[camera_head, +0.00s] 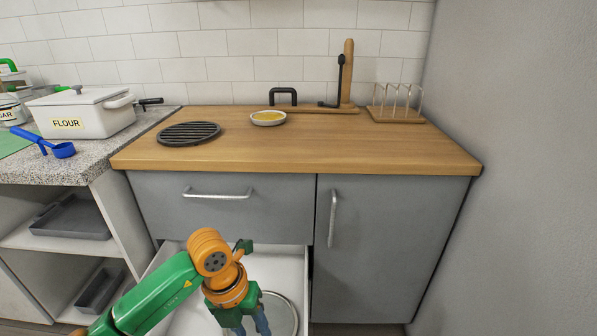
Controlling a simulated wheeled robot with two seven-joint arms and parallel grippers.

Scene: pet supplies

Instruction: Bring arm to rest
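My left arm, green and orange, comes in from the lower left. Its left gripper (250,326) points down over an open white drawer (292,262) under the counter. Its two blue-grey fingers stand apart with a gap between them, and their tips run to the picture's bottom edge. A round, pale rimmed thing (291,312) lies in the drawer beside and partly behind the fingers; I cannot tell whether they touch it. My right gripper is not in view.
A wooden counter (330,150) bears a black round trivet (189,133), a small dish with yellow contents (268,118) and a toast rack (396,105). A flour box (84,112) and blue scoop (62,150) are at left. A grey cabinet door (375,240) is shut at right.

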